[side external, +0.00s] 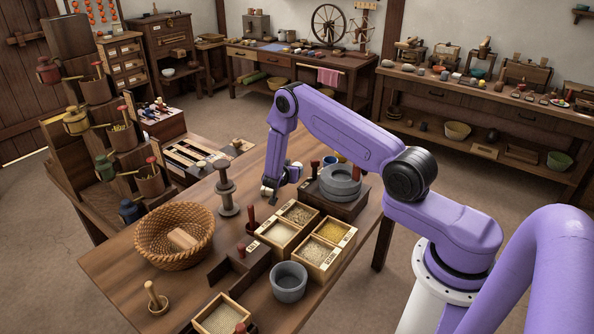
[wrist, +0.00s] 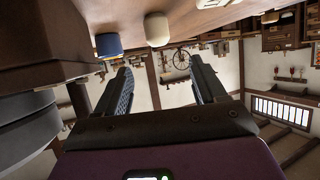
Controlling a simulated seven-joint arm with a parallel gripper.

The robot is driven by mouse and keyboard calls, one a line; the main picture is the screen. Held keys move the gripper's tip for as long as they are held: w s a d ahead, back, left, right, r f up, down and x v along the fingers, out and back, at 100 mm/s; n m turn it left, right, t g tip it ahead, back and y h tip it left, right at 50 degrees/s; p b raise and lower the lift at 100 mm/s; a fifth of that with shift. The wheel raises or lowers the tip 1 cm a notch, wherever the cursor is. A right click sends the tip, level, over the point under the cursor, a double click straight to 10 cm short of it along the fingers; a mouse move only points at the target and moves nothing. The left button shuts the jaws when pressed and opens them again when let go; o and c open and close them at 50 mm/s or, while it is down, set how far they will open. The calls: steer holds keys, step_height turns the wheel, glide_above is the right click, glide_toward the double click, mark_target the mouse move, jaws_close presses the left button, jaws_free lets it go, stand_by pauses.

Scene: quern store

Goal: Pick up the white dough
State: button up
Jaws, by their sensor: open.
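A pale, rounded piece that may be the white dough (wrist: 157,29) shows at the top of the wrist view, which looks upside down. It sits beside a dark blue piece (wrist: 109,45), beyond the fingertips and apart from them. In the side view a small pale shape shows beside a blue cup-like piece (side external: 342,158) behind the quern; I cannot tell if it is the dough. My gripper (wrist: 160,70) is open with nothing between its fingers. In the side view my gripper (side external: 271,191) hangs above the table, left of the grey stone quern (side external: 341,183).
A wooden spindle stand (side external: 226,190) is close left of my gripper. A wicker basket (side external: 150,240) with a wooden block, grain boxes (side external: 325,258) and a grey pot (side external: 289,283) occupy the near table. The quern's dark block (side external: 330,209) lies to the right.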

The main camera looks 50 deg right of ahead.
mark_target(297, 164)
steer(key=x, duration=0.6)
steer(key=shift+d+f, duration=0.1)
steer(key=shift+d, duration=0.15)
steer(key=x, duration=0.3)
steer(key=shift+d, duration=0.25)
steer(key=shift+x, duration=0.9)
steer(key=shift+d, duration=0.1)
steer(key=c, duration=1.1)
